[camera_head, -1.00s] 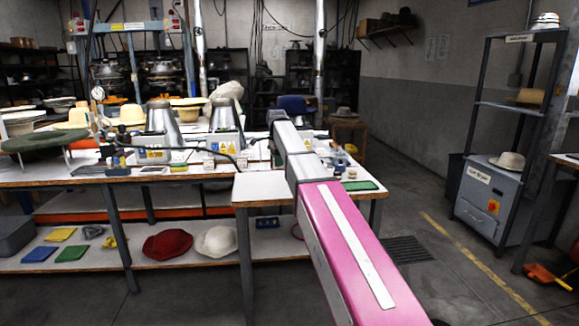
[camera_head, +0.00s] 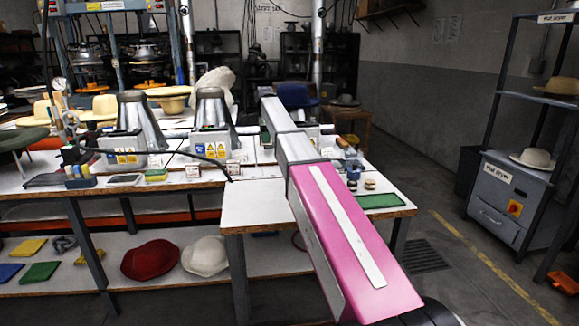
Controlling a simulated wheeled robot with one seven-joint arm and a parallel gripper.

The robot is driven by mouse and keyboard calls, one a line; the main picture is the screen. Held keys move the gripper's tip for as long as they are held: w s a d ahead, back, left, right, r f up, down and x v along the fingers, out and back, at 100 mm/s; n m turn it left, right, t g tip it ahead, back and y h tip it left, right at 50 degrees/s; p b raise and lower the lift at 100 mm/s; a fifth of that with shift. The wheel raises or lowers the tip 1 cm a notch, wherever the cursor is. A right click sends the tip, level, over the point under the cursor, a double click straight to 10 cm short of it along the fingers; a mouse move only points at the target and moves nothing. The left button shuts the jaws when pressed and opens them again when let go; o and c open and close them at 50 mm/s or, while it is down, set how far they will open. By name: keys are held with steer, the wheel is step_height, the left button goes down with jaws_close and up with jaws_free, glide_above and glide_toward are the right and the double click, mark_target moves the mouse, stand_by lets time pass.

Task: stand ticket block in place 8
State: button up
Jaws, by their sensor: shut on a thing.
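My arm reaches away from me over the worktable (camera_head: 258,213), its pink link in front and grey links beyond. My gripper is not in view; the arm's own links hide its end, and whatever is in it is hidden too. Small white cards or blocks stand at the front of the bench, one (camera_head: 193,171) left of another (camera_head: 233,168). Their print is too small to read. I cannot tell which thing is the ticket block or which spot is place 8.
Two metal hat-press cones (camera_head: 133,119) stand on the bench. A green mat (camera_head: 380,201) lies at the table's right end, near small jars. A red hat (camera_head: 150,260) and a white hat (camera_head: 205,256) are on the lower shelf. Floor is open at right, before a grey hat dryer (camera_head: 505,205).

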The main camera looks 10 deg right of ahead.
steer(key=shift+w+d+f, duration=0.1)
steer(key=shift+w+d, duration=0.05)
steer(key=shift+w, duration=0.05)
steer(key=s+d+f, duration=0.1)
steer(key=d+f, duration=0.1)
steer(key=d, duration=0.1)
steer(key=s+d+f, duration=0.1)
steer(key=d+f, duration=0.1)
steer(key=d, duration=0.2)
steer(key=s+d+f, duration=0.2)
steer(key=d, duration=0.1)
steer(key=shift+d+f, duration=0.2)
steer(key=shift+f, duration=2.2)
steer(key=shift+f, duration=0.1)
steer(key=o, duration=0.9)
step_height(320, 180, up, 12)
steer(key=shift+r, duration=0.1)
